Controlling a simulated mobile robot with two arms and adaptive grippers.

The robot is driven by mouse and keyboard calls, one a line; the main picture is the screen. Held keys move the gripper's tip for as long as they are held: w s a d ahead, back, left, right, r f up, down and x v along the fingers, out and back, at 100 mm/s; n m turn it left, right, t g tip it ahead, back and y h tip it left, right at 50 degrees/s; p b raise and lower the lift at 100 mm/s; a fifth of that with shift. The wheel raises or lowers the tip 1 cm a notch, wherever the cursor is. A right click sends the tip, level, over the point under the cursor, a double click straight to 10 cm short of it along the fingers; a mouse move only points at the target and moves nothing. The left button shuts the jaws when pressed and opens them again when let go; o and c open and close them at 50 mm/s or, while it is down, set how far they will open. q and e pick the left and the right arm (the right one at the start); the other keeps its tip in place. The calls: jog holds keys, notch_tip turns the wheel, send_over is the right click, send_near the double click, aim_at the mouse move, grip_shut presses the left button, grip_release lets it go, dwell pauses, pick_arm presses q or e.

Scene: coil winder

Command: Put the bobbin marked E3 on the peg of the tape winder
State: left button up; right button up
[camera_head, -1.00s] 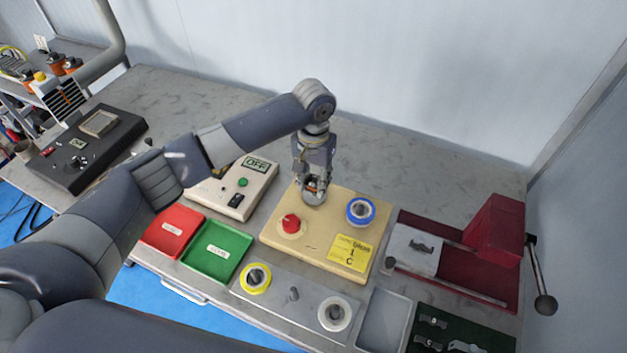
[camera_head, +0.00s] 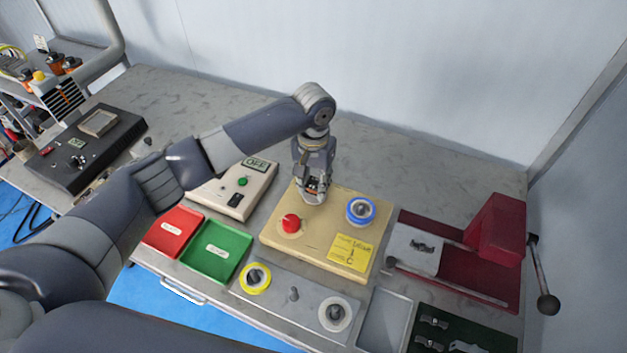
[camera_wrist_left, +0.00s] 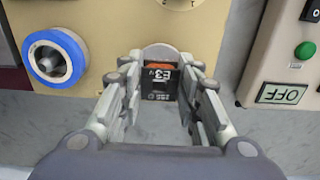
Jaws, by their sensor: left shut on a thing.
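My left gripper (camera_head: 314,188) is shut on a pale grey, rounded piece with a black and orange label reading E3, the E3 bobbin (camera_wrist_left: 160,78). It is over the back edge of the beige wooden board (camera_head: 317,243); I cannot tell its height above it. A blue ring-shaped bobbin (camera_head: 361,211) sits around a grey post on this board, right of the gripper; it also shows in the left wrist view (camera_wrist_left: 76,66). The board has a red knob (camera_head: 291,223) and a yellow card (camera_head: 350,252). I cannot tell which part is the winder's peg. My right gripper is not in view.
In front, a grey plate (camera_head: 275,302) bears a yellow bobbin (camera_head: 255,278), a bare post (camera_head: 293,294) and a white bobbin (camera_head: 335,314). A switch box (camera_head: 236,187), green tray (camera_head: 217,249) and red tray (camera_head: 172,231) stand left. A red machine (camera_head: 495,240) stands right.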

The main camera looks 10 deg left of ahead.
pick_arm(q)
jog(key=shift+f, duration=0.6)
jog(key=o, duration=1.1)
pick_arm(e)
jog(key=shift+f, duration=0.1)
pick_arm(q)
notch_tip(320, 180, up, 12)
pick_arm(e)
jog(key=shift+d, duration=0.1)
